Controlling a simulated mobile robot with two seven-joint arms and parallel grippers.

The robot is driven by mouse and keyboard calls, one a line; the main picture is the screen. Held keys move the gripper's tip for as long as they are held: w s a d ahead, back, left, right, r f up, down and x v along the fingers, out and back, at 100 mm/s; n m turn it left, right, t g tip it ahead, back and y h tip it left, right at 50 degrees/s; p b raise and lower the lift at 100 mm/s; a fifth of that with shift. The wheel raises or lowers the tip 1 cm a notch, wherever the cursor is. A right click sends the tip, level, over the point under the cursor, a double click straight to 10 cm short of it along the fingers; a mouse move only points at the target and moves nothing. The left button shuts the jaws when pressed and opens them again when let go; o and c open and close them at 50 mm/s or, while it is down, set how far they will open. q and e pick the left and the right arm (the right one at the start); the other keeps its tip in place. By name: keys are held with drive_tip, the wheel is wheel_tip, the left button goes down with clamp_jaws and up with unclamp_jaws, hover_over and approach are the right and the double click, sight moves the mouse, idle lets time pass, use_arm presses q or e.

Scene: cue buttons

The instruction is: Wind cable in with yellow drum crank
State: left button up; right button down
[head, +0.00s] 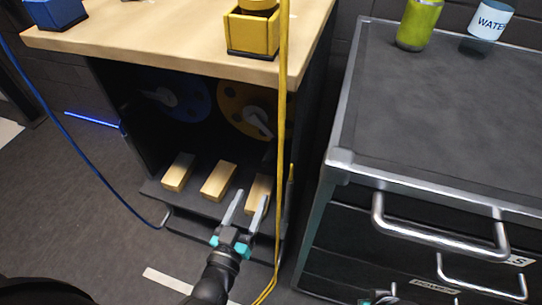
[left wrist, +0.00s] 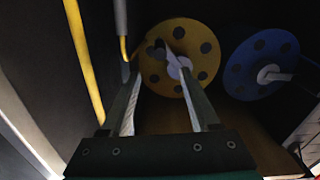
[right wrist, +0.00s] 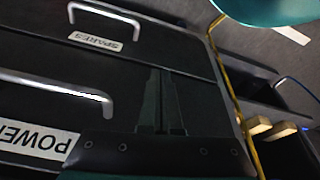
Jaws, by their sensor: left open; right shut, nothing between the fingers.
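The yellow drum (head: 232,103) is inside the dark cabinet under the wooden top, partly hidden by the opening's edge. Its pale crank (head: 257,121) shows at its front. In the left wrist view the yellow drum (left wrist: 206,66) is face-on, its grey crank reaching up-left from the hub. My left gripper (head: 248,200) is open and empty in front of the cabinet, pointing in, with its fingers below the drum in the left wrist view. The yellow cable (head: 281,130) hangs over the top's front edge to the floor. My right gripper (right wrist: 160,78) is shut and empty before the drawers.
A blue drum (head: 187,100) sits left of the yellow one. Several wooden blocks (head: 219,181) line the ledge beneath. A yellow box (head: 252,36) stands on the wooden top. A drawer unit (head: 440,120) with protruding handles stands right; a blue cable (head: 85,165) hangs left.

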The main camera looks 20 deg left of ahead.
sight(268, 160)
use_arm(q)
drive_tip(key=w+b, duration=0.2)
drive_tip(key=w, duration=0.4)
drive_tip(key=w+b, duration=0.2)
drive_tip(key=w, duration=0.4)
drive_tip(key=shift+w+d+f, duration=0.1)
drive_tip(key=shift+w+d, duration=0.1)
drive_tip(key=shift+w, duration=0.6)
use_arm(e)
wheel_tip(268, 160, up, 9)
drive_tip(key=w+a+t, duration=0.1)
drive_tip(key=t, duration=0.1)
drive_tip(key=shift+w+f+y, duration=0.2)
drive_tip(key=shift+w+y, duration=0.15)
drive_tip(key=shift+y, duration=0.05)
use_arm(q)
drive_tip(key=shift+c, duration=0.2)
clamp_jaws()
